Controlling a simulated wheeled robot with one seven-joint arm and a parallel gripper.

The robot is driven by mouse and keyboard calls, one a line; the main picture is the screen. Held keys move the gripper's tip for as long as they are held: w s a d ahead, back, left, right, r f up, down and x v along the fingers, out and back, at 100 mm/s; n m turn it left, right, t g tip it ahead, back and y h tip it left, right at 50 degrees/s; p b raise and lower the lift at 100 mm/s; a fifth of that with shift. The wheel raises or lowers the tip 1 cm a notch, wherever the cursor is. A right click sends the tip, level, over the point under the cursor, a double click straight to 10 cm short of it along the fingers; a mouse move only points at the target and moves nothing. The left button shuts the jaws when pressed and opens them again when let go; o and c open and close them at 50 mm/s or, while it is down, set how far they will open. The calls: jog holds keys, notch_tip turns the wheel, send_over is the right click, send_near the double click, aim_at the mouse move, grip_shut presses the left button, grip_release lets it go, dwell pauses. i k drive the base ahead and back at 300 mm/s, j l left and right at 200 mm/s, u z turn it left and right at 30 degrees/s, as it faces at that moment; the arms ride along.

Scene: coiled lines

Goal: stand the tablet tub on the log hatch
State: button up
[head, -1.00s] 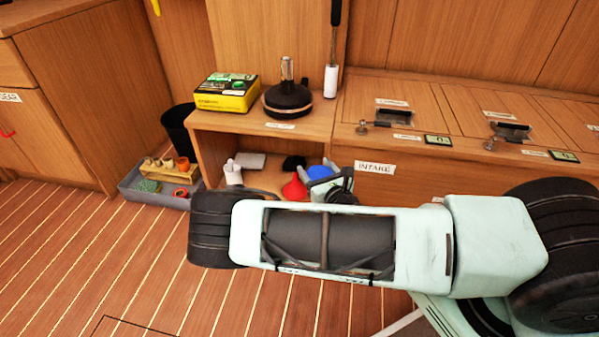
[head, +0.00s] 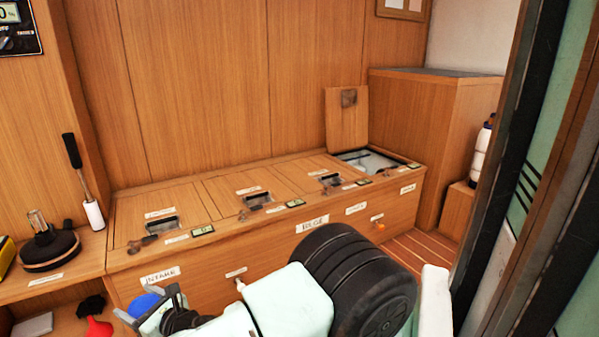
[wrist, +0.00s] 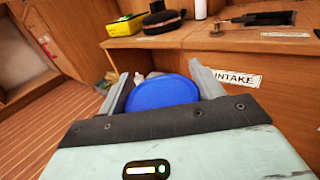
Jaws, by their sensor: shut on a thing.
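My gripper (head: 150,304) is shut on a blue, round-topped thing, taken as the tablet tub (head: 143,304). The wrist view shows its blue top (wrist: 162,92) between the two grey fingers (wrist: 162,88); its lower part is hidden. My gripper is in front of the locker, near the INTAKE label (head: 161,276). The locker top has a row of hatches: a closed left one (head: 155,205), closed middle ones (head: 240,190) and (head: 310,172), and an open far right one (head: 346,120) with its lid raised. Their small labels are unreadable, so I cannot tell which is the log hatch.
Latches and small displays (head: 202,231) line the hatches' front edge. A black round device (head: 48,250) and a white-and-black brush (head: 94,212) stand left of the locker. A red funnel (head: 98,327) is on the shelf below. A dark-edged panel (head: 520,170) closes off the right.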

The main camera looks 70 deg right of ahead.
aim_at(321, 163)
jog(key=k+z, duration=0.1)
jog(key=z, duration=1.25)
